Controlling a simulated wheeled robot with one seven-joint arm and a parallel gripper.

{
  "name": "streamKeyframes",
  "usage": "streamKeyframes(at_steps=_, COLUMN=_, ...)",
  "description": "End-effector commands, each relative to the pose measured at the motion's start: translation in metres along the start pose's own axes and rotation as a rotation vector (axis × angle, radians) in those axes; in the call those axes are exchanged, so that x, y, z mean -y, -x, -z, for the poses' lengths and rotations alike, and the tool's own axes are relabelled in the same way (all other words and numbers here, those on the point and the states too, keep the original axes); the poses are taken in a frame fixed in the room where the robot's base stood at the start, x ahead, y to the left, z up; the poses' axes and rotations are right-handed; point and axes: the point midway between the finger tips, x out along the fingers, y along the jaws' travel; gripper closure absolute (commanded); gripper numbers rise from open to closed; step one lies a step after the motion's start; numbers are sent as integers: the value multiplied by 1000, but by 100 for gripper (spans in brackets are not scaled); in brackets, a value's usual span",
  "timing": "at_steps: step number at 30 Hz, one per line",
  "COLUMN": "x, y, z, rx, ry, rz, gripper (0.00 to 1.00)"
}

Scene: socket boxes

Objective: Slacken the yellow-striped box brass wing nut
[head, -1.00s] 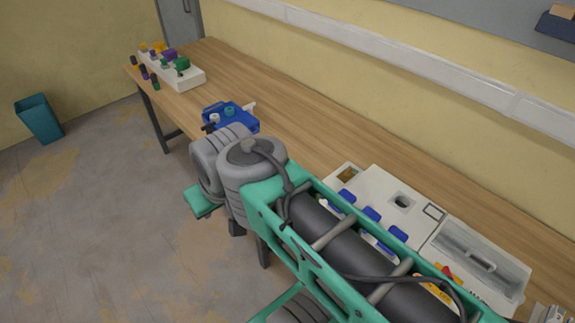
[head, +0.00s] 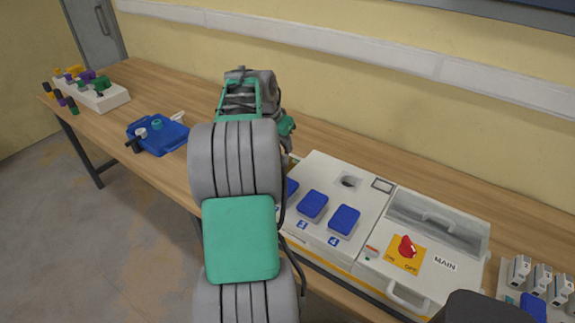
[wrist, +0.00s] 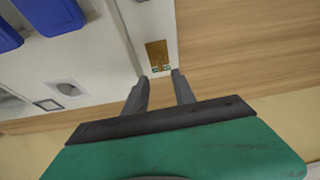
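The white box (head: 335,180) with a yellow stripe along its lower front edge stands on the bench, right of my arm in the head view. It has blue covers (head: 344,220) and a round dark opening on top. In the wrist view its white top (wrist: 85,60) fills the upper left, and a brass-coloured rectangle (wrist: 157,53) sits near its end. I cannot make out a distinct wing nut. My gripper (wrist: 160,76) is open and empty, its fingertips apart just below the brass rectangle in the picture. My arm hides the box's left end in the head view.
A box with a red switch (head: 407,247) marked MAIN adjoins on the right. A blue object (head: 157,135) and a white rack (head: 100,95) with coloured pieces stand to the left. The wall with its white trunking (head: 340,50) runs behind. Bare bench lies between the blue object and my arm.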

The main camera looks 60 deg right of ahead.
Motion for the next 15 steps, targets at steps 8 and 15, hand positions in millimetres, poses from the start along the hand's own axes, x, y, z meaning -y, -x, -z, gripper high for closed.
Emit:
streamKeyframes(at_steps=8, x=-4, y=-44, z=3, rx=3, ry=-8, rz=-6, gripper=68)
streamKeyframes(at_steps=15, x=-3, y=-74, z=3, rx=0, ry=-6, rz=-2, gripper=68)
